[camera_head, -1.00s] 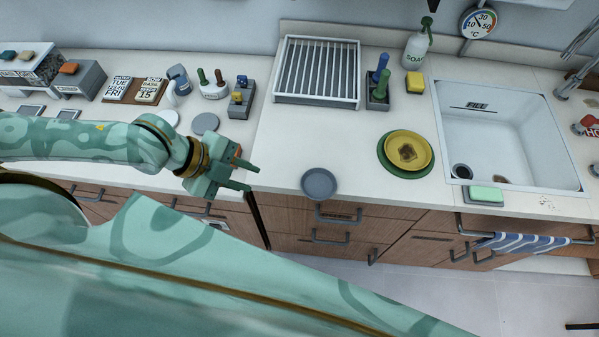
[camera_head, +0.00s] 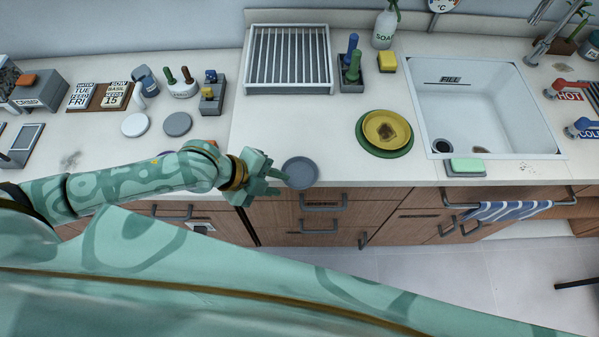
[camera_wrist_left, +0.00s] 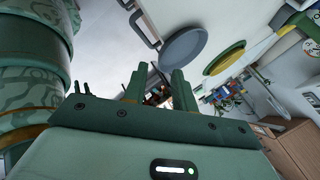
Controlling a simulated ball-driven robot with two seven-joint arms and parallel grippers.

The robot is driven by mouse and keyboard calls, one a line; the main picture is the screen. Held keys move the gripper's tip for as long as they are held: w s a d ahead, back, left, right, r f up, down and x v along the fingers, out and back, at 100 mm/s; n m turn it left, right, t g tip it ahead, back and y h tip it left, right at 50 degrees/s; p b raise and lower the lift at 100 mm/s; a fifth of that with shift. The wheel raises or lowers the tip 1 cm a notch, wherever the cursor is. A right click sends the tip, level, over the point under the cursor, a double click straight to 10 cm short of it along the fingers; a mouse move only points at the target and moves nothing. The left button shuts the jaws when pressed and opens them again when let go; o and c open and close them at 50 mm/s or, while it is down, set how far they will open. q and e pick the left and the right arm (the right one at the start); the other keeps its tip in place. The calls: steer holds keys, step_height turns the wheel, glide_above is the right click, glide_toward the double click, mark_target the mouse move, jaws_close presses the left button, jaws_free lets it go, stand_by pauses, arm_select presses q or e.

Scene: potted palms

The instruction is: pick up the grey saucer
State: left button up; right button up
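The grey saucer (camera_head: 300,172) lies at the front edge of the counter in the head view, its front rim close to the edge. It also shows beyond the fingers in the left wrist view (camera_wrist_left: 184,47). My left gripper (camera_head: 277,182) is just left of the saucer, its fingers pointing towards the saucer's left rim. In the left wrist view the left gripper (camera_wrist_left: 158,84) has its two fingers apart with nothing held between them. I cannot tell whether a fingertip touches the rim. My right gripper is not in view.
A yellow dish (camera_head: 387,130) sits on a green plate (camera_head: 368,148) to the right, before the sink (camera_head: 480,105). A dish rack (camera_head: 288,58) stands behind. Another grey disc (camera_head: 178,124) and a white disc (camera_head: 135,125) lie back left. Drawer handles (camera_head: 323,205) protrude below.

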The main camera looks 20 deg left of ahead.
mark_target(300, 174)
arm_select(q)
steer(key=x, duration=0.3)
steer(key=shift+d, duration=0.15)
jaws_close()
steer(key=shift+r, duration=0.1)
